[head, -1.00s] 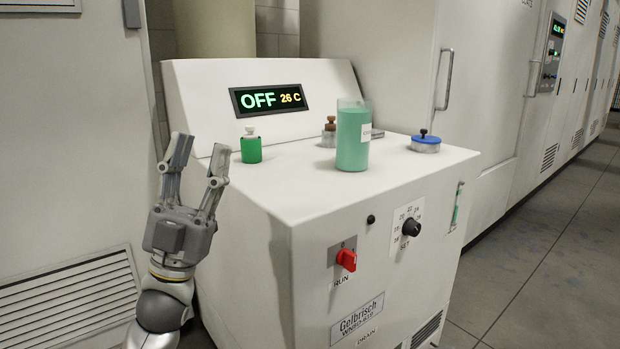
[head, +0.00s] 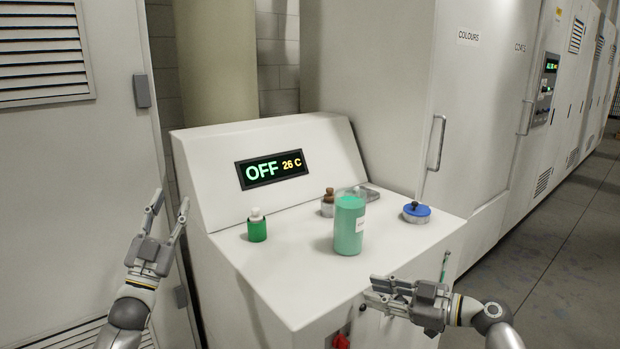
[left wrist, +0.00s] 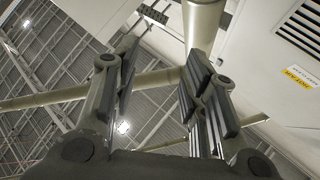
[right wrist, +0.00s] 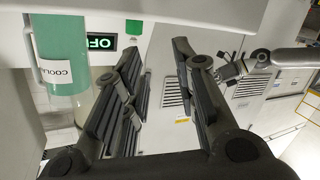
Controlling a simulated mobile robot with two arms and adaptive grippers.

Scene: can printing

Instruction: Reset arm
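My left gripper (head: 168,215) is raised at the left of the white machine, fingers pointing up. In the left wrist view its fingers (left wrist: 160,75) are apart with nothing between them. My right gripper (head: 405,282) is in front of the machine's top, near its front right edge, pointing left. In the right wrist view its fingers (right wrist: 158,80) are spread and empty. The green beaker (head: 349,225) stands on the machine top, behind the right gripper and apart from it. It also shows at the left of the right wrist view (right wrist: 62,50).
The machine top (head: 300,285) also holds a green bottle (head: 257,228), a brown-stoppered jar (head: 328,203) and a blue-lidded dish (head: 416,213). The display (head: 272,169) reads OFF 26 C. A red knob (head: 341,342) is on the front. Tall cabinets stand behind; floor is clear at right.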

